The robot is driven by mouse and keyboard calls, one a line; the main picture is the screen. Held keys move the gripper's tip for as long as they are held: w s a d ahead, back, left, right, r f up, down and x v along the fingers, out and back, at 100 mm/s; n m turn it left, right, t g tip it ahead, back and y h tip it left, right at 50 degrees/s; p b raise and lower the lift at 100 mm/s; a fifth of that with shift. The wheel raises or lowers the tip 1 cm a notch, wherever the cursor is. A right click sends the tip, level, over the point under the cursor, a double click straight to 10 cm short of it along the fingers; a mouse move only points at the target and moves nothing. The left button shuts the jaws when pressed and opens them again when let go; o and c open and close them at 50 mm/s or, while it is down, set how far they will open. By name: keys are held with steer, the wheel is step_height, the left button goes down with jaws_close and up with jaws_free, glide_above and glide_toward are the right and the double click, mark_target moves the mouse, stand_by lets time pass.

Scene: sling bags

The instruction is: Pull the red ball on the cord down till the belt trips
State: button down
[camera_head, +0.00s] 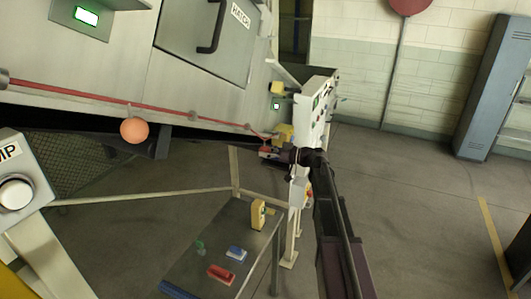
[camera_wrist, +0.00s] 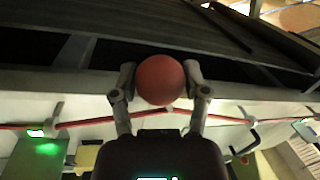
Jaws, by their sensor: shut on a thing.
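In the wrist view the red ball (camera_wrist: 160,79) sits between the two fingers of my gripper (camera_wrist: 160,85), which is shut on it. The red cord (camera_wrist: 100,121) runs behind it and bends toward the ball. In the head view the cord (camera_head: 80,97) runs along the conveyor's side. My gripper (camera_head: 272,153) is at the cord's far right part, below a yellow box, and mostly hides the held ball. The belt (camera_wrist: 130,18) shows as a dark band in the wrist view; I cannot tell whether it moves.
An orange ball (camera_head: 134,131) hangs below the cord at left. A green-lit display (camera_head: 87,16) is on the machine. A small table (camera_head: 190,262) with several items stands below. A control box (camera_head: 317,105) is beside my arm. Open floor lies at right.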

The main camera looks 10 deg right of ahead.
steer(key=shift+c, duration=0.4)
jaws_free()
steer(key=shift+a+f, duration=0.1)
steer(key=shift+a, duration=0.05)
steer(key=v, duration=1.2)
